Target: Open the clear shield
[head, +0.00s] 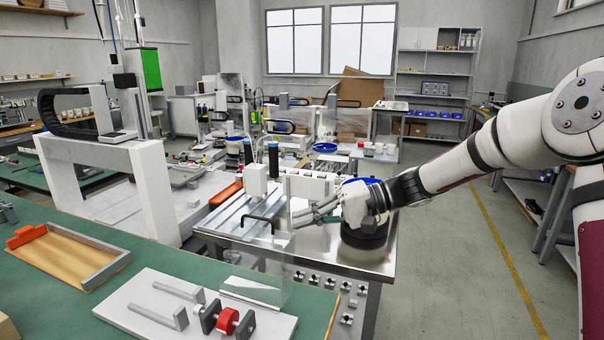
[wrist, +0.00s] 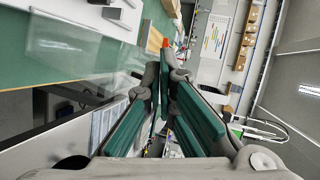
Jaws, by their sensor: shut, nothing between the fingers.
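The clear shield (head: 262,262) is a see-through panel at the front of the metal machine table in the head view. A black bar handle (head: 258,219) shows at its top. The shield also shows as a faint pane at the upper left of the wrist view (wrist: 75,50). My gripper (head: 296,218) is just right of the handle, pointing left, with a small gap in the picture. Its green-padded fingers are together and empty in the wrist view (wrist: 164,68). I cannot tell the exact depth between fingertips and handle.
A green bench (head: 60,285) in front holds a wooden tray (head: 72,262) and a white plate (head: 150,312) with a red knob (head: 228,321). A white gantry (head: 105,150) stands at the left. The floor at right is clear.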

